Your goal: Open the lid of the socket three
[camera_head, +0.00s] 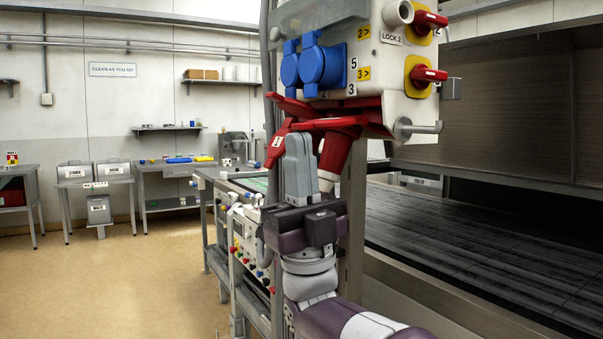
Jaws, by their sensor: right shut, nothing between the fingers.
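A socket box (375,75) hangs at the upper middle. Two blue round-lidded sockets (322,67) are on its front, with small labels 5 and 3 to their right. Red sockets (338,145) stick out below the box. A red lid (277,145) with a small white mark shows left of my fingers. I cannot tell for sure which socket is number three. My right gripper (298,140) points up, shut and empty, in front of the red sockets, hiding part of them. Contact with them is unclear. My left gripper is not in view.
Red rotary switches (428,74) on yellow plates and a grey peg (418,128) stick out on the box's right side. A dark slatted bed (480,240) under a hood lies at the right. A bench with controls (245,245) stands at left; open floor (120,280) lies beyond.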

